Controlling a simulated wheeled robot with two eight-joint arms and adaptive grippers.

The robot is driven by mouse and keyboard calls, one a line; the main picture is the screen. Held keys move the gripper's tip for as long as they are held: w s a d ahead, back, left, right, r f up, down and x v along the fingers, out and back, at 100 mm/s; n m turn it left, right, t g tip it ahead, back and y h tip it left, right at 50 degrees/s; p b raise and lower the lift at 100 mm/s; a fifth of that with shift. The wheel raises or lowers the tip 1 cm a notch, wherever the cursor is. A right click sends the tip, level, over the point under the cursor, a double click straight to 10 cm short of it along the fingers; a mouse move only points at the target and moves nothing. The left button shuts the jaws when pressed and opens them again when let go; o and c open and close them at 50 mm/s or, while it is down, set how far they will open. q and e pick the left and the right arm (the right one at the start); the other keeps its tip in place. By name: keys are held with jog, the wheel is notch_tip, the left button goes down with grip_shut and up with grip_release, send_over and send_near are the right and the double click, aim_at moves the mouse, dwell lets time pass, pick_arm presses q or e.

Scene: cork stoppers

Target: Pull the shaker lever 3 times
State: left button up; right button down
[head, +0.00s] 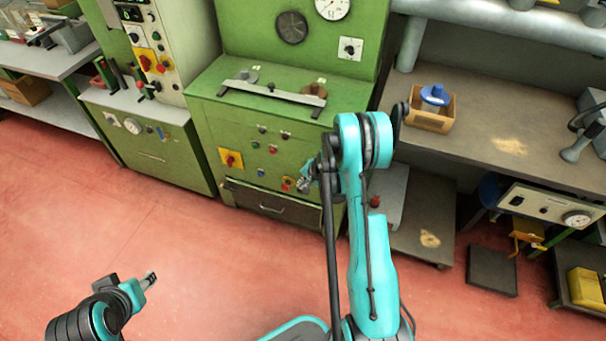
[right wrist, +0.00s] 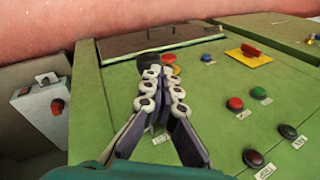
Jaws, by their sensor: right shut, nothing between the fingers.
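The green machine (head: 270,130) stands at the middle, with buttons on its front panel. My right gripper (head: 305,184) is in front of the panel's lower right. In the right wrist view my right gripper (right wrist: 160,75) is shut and empty, its fingertips close to a red button (right wrist: 168,58); I cannot tell if they touch. A grey box with a red knob (right wrist: 57,106) is to the left there. I cannot tell which part is the shaker lever. My left gripper (head: 149,280) is over the floor at lower left, too small to judge.
A yellow plate with a red switch (head: 230,158) is on the panel's left. A grey bar (head: 270,92) lies on the machine's top. A workbench (head: 475,140) with a wooden box (head: 432,122) is at right. The red floor (head: 170,240) is open at left.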

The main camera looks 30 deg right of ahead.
notch_tip(320, 180, up, 6)
jog(key=w+d+p, duration=0.2)
jog(key=d+p, duration=0.1)
jog(key=shift+w+r, duration=0.2)
dwell(0.6)
jog(key=r, duration=0.1)
jog(key=w+d+r+p, duration=0.1)
jog(key=r, duration=0.1)
jog(key=r+p, duration=0.1)
jog(key=shift+w+d+r, duration=0.15)
jog(key=shift+w+d, duration=0.15)
jog(key=shift+d, duration=0.1)
dwell(1.0)
